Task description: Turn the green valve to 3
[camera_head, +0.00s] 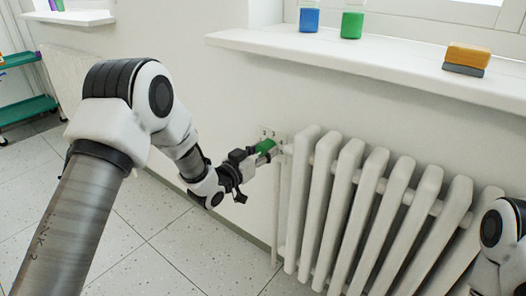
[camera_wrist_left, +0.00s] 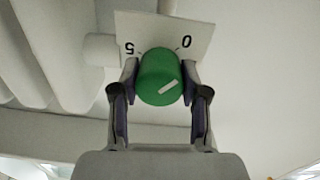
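The green valve (camera_head: 265,146) is a round knob at the upper left end of the white radiator (camera_head: 372,205). In the left wrist view the green valve (camera_wrist_left: 158,72) faces me, with a short slanted white mark on its face. A pale scale plate (camera_wrist_left: 165,30) behind it shows an upside-down 5 at left and 0 at right; any other numbers are hidden. My left gripper (camera_head: 255,160) is at the valve. In the wrist view, the left gripper's fingertips (camera_wrist_left: 160,75) lie against both sides of the knob. My right gripper is out of view.
A white windowsill (camera_head: 350,58) overhangs the radiator, with a blue jar (camera_head: 309,20), a green jar (camera_head: 352,25) and a yellow-orange block (camera_head: 467,56) on it. A green-shelved cart (camera_head: 25,110) stands far left. The tiled floor at lower left is clear.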

